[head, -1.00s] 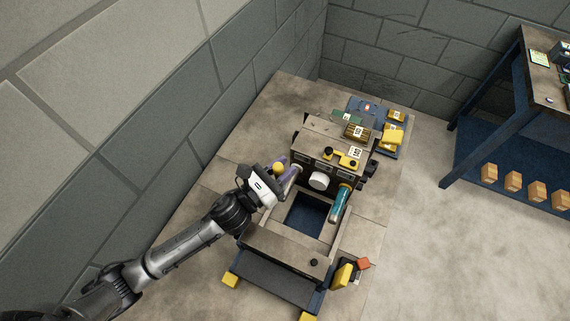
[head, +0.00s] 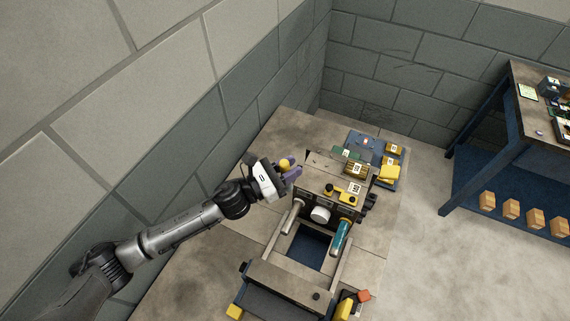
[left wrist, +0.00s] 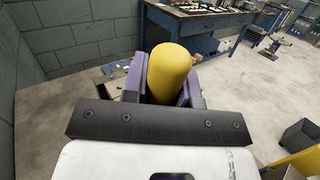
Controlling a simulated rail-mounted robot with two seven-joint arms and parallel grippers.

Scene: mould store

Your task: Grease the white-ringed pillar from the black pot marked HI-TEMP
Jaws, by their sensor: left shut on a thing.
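My left gripper (head: 291,172) has purple fingers, shut on a yellow round-ended handle (head: 285,163). The handle fills the space between the fingers in the left wrist view (left wrist: 172,72); its far end is hidden. The gripper is above the left back of an open mould block (head: 312,182). Two pillars stick out from the block toward the front: a bare grey-brown left pillar (head: 290,217) with a pale band near the block, and a teal right pillar (head: 341,236) with a yellow band. I cannot make out a pot marked HI-TEMP. My right gripper is out of view.
A white round boss (head: 320,214) sits between the pillars. Yellow and numbered pieces lie on the block and on a blue tray (head: 362,142) behind it. A blue-legged bench (head: 515,135) with small items stands at right. Block walls are close at left and back.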

